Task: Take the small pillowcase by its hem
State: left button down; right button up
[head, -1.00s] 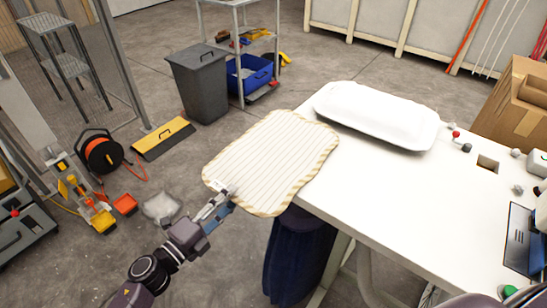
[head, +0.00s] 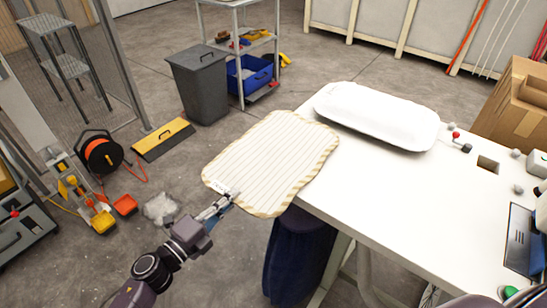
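The small pillowcase (head: 268,160) is cream with thin stripes and a yellowish patterned border. It lies flat, its right part on the white table (head: 420,195) and its left part out past the table's edge. A small white tag (head: 217,186) shows near its lower left hem. My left gripper (head: 231,198) is at that lower left hem, with its fingertips at the border. One finger shows over the edge; the other is partly hidden, so I cannot tell whether they are closed on the cloth. My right gripper is not in view.
A white pillow-shaped item (head: 376,115) lies on the table behind the pillowcase. A dark blue bag (head: 298,256) hangs below the table's left edge. A grey bin (head: 198,85) and a shelf cart stand behind. A laptop (head: 524,238) is at the right.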

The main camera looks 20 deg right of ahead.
pick_arm(q)
notch_tip(320, 180, up, 5)
jog(key=p, duration=0.4)
jog(key=shift+r+p, duration=0.1)
jog(key=shift+p, duration=0.3)
